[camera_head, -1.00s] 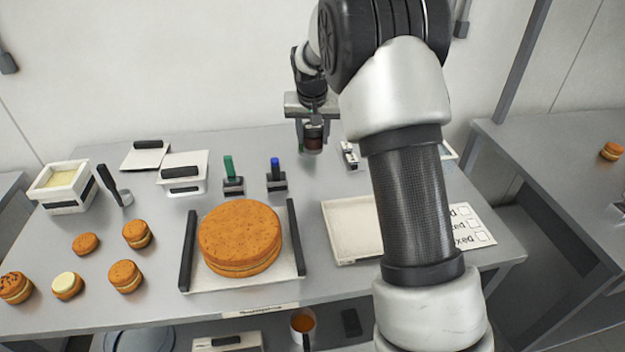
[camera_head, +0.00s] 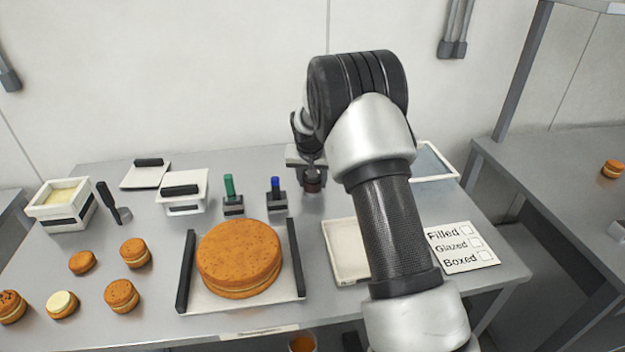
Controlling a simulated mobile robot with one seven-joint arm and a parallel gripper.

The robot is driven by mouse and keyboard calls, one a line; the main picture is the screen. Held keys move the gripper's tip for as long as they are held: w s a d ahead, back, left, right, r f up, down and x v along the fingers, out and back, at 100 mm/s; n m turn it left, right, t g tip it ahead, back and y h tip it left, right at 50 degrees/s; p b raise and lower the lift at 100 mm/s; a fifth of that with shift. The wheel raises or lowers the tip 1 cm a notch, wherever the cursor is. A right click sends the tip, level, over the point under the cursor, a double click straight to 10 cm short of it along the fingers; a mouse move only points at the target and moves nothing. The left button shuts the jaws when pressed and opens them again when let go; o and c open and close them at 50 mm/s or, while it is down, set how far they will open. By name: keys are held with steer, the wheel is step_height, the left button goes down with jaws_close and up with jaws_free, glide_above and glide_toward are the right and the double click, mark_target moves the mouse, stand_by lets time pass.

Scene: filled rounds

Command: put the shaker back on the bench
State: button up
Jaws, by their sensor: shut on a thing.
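The shaker (camera_head: 313,186) is a small jar with dark brown contents and a greyish base. It is at the back of the bench (camera_head: 400,200), right of the blue-handled tool. My gripper (camera_head: 311,172) is shut on it from above and hides its upper part. The shaker looks upright and at or very near the bench top. I cannot tell whether its bottom touches. My arm covers the area to its right.
A large round cake (camera_head: 238,255) sits in front. A cream tray (camera_head: 344,252) and a checklist card (camera_head: 462,248) lie to the front right.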

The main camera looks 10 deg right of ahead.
steer(key=shift+r, duration=0.1)
steer(key=shift+f, duration=0.2)
steer(key=o, duration=1.1)
